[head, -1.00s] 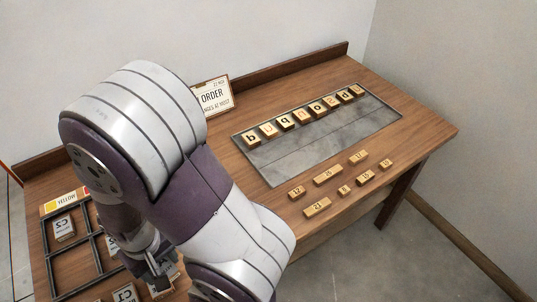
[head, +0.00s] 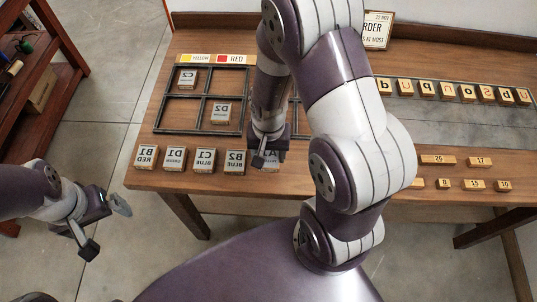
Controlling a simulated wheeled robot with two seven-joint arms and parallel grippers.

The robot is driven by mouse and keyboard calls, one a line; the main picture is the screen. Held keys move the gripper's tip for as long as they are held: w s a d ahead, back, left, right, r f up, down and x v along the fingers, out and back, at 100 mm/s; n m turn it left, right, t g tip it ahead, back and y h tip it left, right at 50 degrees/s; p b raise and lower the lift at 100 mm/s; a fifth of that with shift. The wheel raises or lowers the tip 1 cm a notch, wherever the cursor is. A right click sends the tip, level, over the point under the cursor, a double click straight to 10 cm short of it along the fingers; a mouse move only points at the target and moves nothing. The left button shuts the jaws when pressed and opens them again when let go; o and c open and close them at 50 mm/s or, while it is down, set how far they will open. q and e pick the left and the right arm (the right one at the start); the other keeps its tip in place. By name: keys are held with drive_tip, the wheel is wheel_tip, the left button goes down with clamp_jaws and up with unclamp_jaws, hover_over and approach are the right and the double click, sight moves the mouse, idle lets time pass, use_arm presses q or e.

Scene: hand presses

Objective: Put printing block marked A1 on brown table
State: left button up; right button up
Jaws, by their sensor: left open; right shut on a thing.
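The brown table (head: 290,185) spans the middle of the head view. My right gripper (head: 268,156) points down at its front edge, shut on a pale block (head: 272,163) marked with an A. The rest of that label is hidden by the fingers. The block is at the right end of the front row, beside block B2 (head: 235,161); I cannot tell whether it touches the table. My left gripper (head: 104,226) is open and empty, off the table over the floor at lower left.
Blocks B1 (head: 146,156), D1 (head: 174,158) and C1 (head: 204,160) stand along the front edge. A dark divided frame (head: 203,97) behind holds C2 (head: 187,78) and D2 (head: 221,112). A grey plate with letter blocks (head: 460,120) lies right. My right arm hides the middle.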

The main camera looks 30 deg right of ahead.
sight(267, 152)
drive_tip(key=shift+w+f, duration=0.35)
drive_tip(key=shift+w, duration=0.3)
wheel_tip(267, 152, down, 4)
drive_tip(key=shift+d+r, duration=0.1)
drive_tip(key=shift+r, duration=0.05)
drive_tip(key=shift+w+f, duration=0.1)
drive_tip(key=shift+f, duration=0.15)
drive_tip(key=shift+f, duration=0.2)
drive_tip(key=o, duration=1.1)
drive_tip(key=shift+r, duration=0.1)
